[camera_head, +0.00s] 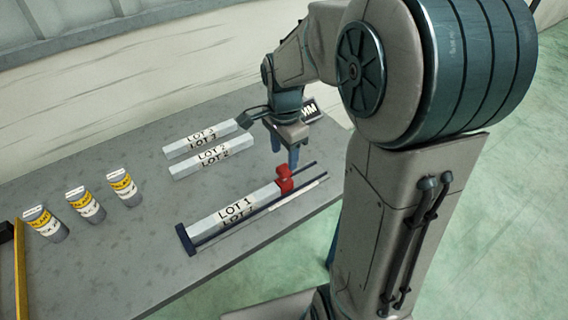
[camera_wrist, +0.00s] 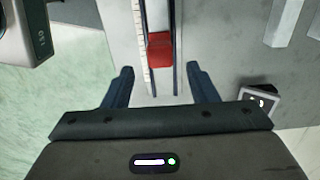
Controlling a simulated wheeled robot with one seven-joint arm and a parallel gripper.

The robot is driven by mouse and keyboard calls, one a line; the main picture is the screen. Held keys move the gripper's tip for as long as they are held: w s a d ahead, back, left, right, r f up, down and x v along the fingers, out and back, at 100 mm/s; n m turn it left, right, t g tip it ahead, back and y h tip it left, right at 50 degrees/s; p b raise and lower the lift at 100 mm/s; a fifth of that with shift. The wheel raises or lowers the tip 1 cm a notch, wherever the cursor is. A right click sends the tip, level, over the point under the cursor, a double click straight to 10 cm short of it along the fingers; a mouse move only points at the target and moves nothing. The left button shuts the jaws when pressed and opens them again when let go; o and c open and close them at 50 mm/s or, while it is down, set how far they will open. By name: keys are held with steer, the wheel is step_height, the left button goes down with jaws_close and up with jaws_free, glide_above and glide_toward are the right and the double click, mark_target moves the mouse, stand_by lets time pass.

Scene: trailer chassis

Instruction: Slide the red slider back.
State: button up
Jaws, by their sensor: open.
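The red slider (camera_head: 284,180) sits on a pair of dark rails (camera_head: 300,187) near their right end in the head view. The white LOT 1 bar (camera_head: 235,209) lies on the same rails, with its right end next to the slider. In the wrist view the red slider (camera_wrist: 160,52) is between the rails, ahead of my fingers and centred between them. My gripper (camera_head: 291,160) is open, with its fingers pointing down by the slider in the head view. In the wrist view my gripper's fingers (camera_wrist: 160,75) are spread wide, with nothing between the pads.
Two white bars, LOT 3 (camera_head: 202,140) and LOT 2 (camera_head: 212,157), lie behind the rails. Several labelled cups (camera_head: 85,205) stand at the left on the grey table (camera_head: 130,255). A small dark box (camera_head: 312,109) stands at the back right. The rails' left end has a dark end block (camera_head: 186,239).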

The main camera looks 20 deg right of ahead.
mark_target(284, 167)
step_height(284, 167, down, 5)
stand_by(0.3)
